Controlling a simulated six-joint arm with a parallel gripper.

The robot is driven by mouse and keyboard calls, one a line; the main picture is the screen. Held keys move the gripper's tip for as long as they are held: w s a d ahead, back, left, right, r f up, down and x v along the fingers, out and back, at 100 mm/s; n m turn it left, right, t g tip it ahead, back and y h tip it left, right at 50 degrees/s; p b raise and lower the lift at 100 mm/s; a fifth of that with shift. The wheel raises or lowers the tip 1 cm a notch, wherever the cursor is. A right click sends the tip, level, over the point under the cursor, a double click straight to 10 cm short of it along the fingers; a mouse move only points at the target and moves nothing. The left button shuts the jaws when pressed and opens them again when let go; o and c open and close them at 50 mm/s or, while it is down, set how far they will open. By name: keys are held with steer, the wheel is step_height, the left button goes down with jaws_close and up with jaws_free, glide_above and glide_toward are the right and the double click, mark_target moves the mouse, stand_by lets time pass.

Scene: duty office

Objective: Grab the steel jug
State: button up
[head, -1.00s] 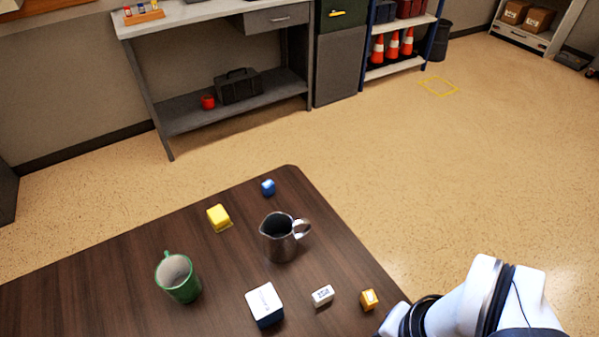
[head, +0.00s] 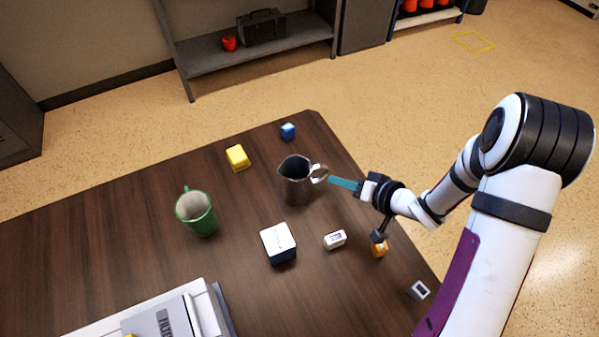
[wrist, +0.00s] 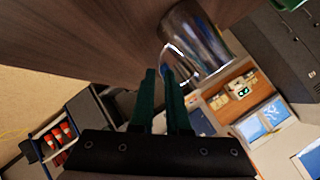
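The steel jug (head: 294,182) stands upright on the dark wooden table (head: 110,225), with its handle facing right towards my gripper (head: 343,183). In the wrist view the jug (wrist: 195,42) is just beyond the fingertips, with its curved handle close to them. My gripper (wrist: 160,78) has its two green fingers a narrow gap apart, with nothing seen between them. In the head view the fingertips are very near the handle; whether they touch it I cannot tell.
A green mug (head: 197,215) stands left of the jug. In front are a white-topped box (head: 279,245), a small white block (head: 335,240) and an orange block (head: 379,250). A white machine (head: 150,315) is at the front left.

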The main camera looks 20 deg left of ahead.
mark_target(323, 176)
steer(key=x, duration=0.9)
steer(key=shift+w+a+f, duration=0.15)
steer(key=shift+w+a, duration=0.05)
steer(key=shift+a, duration=0.05)
jaws_close()
stand_by(0.8)
stand_by(0.3)
steer(key=shift+r, duration=0.65)
step_height(323, 176, up, 3)
steer(key=shift+f, duration=0.1)
steer(key=d+r, duration=0.7)
steer(key=d, duration=0.4)
steer(key=shift+s+d, duration=0.35)
steer(key=shift+s, duration=0.05)
stand_by(1.8)
